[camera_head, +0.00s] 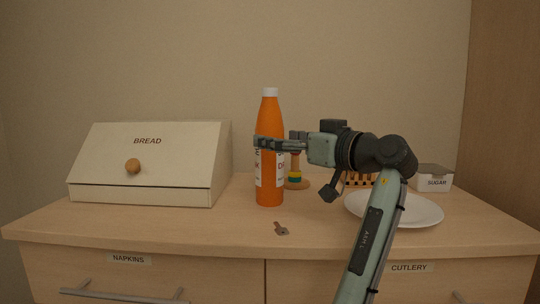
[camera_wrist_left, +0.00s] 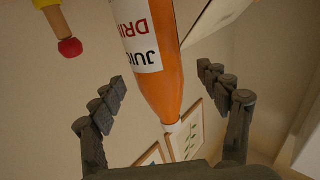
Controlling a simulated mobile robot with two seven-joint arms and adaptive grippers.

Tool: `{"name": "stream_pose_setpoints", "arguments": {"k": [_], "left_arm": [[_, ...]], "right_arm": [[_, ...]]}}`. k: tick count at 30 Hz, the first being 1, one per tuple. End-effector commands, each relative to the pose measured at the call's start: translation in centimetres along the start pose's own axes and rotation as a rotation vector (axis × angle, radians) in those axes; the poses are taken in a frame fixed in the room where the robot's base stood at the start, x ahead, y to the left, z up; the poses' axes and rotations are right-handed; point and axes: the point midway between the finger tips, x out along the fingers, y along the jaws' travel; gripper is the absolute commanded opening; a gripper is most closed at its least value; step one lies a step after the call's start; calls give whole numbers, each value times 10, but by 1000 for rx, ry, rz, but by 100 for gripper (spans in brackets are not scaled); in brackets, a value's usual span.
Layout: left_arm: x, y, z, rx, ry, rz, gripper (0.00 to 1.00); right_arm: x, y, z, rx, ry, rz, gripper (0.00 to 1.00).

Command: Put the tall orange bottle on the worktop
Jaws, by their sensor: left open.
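The tall orange bottle (camera_head: 270,190) with a white cap and white label stands upright on the worktop (camera_head: 225,228), left of the picture's middle. In the left wrist view the bottle (camera_wrist_left: 160,85) appears cap-down between the fingers. My left gripper (camera_head: 268,143) reaches in from the right at the bottle's upper body. Its fingers in the left wrist view (camera_wrist_left: 161,76) are spread, one on each side of the bottle, with gaps showing. The bottle's underside is hidden. My right gripper is not in view.
A bread box (camera_head: 140,165) stands left. A stacked toy (camera_head: 297,178) stands just behind the bottle to the right. A white plate (camera_head: 415,212) and a sugar box (camera_head: 433,180) are at the right. A small brown-grey item (camera_head: 281,229) lies in front. The front-left worktop is clear.

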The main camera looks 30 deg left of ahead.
Motion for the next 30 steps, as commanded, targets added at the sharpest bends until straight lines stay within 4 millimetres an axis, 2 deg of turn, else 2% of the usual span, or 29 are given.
{"name": "stream_pose_setpoints", "arguments": {"k": [6,14,30], "left_arm": [[33,1,-2,0,0,-3,76],[36,1,-2,0,0,-1,74],[36,1,-2,0,-1,-1,7]], "right_arm": [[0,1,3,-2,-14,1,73],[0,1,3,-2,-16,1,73],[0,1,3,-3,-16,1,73]]}}
